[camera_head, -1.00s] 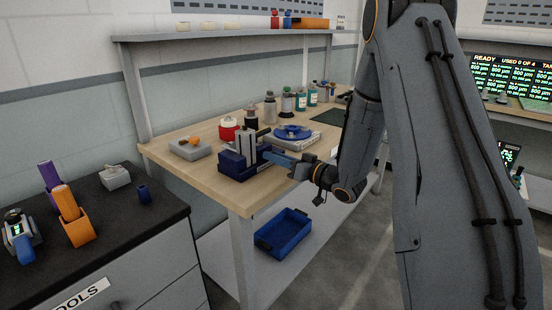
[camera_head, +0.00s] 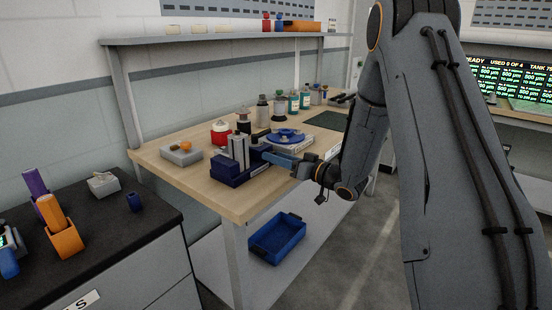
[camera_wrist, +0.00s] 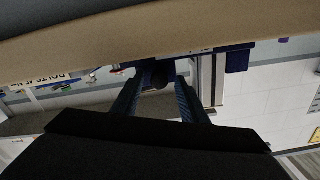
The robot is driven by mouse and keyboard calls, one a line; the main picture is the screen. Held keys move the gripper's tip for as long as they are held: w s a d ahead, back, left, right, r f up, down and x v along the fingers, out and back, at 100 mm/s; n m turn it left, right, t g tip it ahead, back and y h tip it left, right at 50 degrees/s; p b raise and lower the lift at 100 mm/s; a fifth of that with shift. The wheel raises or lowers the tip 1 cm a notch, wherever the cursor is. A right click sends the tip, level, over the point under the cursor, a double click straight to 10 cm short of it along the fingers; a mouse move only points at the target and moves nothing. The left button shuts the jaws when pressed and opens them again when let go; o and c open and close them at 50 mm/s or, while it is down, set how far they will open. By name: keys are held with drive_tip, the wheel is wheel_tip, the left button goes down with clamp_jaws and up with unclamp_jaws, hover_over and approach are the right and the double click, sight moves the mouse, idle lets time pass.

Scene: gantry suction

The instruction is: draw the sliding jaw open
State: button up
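A vise with a blue base (camera_head: 230,172) and upright grey jaw plates (camera_head: 238,150) stands near the front edge of the wooden bench. My gripper (camera_head: 268,156) reaches in from the right, its blue fingers level with the vise's right side. Blue and grey vise parts (camera_wrist: 238,60) show behind the right finger. How far apart the jaws stand is hard to tell.
A grey block with an orange ball (camera_head: 182,153) sits left of the vise. A blue bin (camera_head: 277,240) is on the lower shelf. The bench's front edge lies close below my gripper.

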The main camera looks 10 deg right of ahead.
drive_tip(key=v, duration=0.7)
drive_tip(key=shift+s+d+b, duration=0.2)
drive_tip(key=shift+s+b, duration=0.1)
drive_tip(key=shift+b, duration=0.1)
